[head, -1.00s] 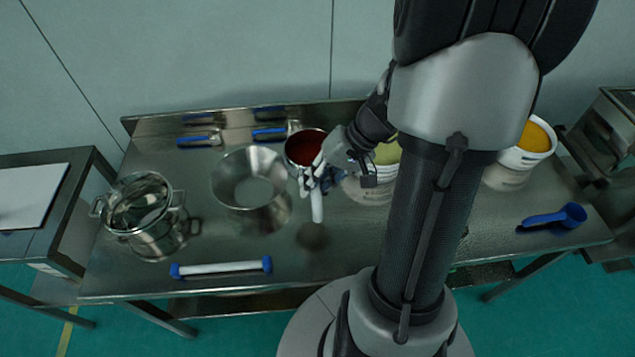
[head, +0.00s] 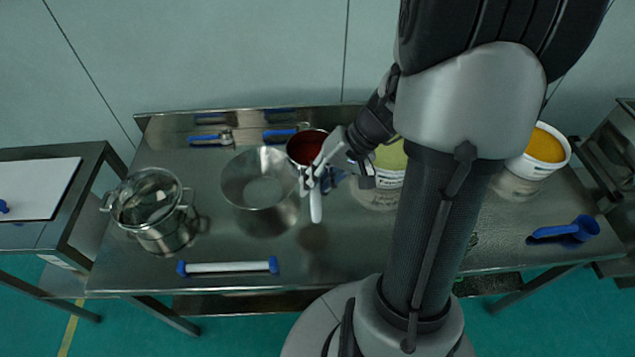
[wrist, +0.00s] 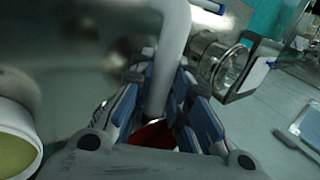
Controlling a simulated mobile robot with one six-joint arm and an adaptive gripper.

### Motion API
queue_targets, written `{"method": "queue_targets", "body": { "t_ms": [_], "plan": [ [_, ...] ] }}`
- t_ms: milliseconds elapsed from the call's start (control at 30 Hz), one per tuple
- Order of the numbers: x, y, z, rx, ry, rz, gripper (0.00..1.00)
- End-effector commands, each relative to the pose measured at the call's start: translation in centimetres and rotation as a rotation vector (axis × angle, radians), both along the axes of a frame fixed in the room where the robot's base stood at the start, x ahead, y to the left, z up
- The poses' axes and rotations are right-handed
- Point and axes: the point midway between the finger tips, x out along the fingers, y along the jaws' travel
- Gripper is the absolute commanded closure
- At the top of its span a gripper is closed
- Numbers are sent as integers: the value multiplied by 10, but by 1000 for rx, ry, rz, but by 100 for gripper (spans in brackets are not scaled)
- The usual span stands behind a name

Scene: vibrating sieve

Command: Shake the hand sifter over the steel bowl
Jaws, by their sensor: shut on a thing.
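The hand sifter (head: 306,146), a steel cup with dark red contents and a white handle, is held up in the head view. My gripper (head: 312,182) is shut on its handle, which also shows between the fingers (wrist: 165,100) in the wrist view. A patch of red shows below the fingers there. The steel bowl (head: 262,206), wide and flared, stands on the table just left of the sifter. The sifter's cup is at the bowl's right rear edge in the picture. I cannot tell how high it is above the rim.
The steel table (head: 130,262) holds a glass-lidded pot (head: 165,235), a blue-ended rolling pin (head: 228,267), a blue scoop (head: 565,232) and blue-handled tools behind. A tub of pale green contents (head: 388,178) stands right of my gripper, and a yellow-filled tub (head: 530,165) farther right.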

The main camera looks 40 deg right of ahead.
Motion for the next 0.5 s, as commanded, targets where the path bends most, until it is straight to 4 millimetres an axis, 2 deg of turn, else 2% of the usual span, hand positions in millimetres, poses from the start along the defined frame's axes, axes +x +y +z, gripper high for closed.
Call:
{"method": "queue_targets", "body": {
  "t_ms": [500],
  "plan": [
    [10, 7, 0, 0, 0, 1, 100]
  ]
}}
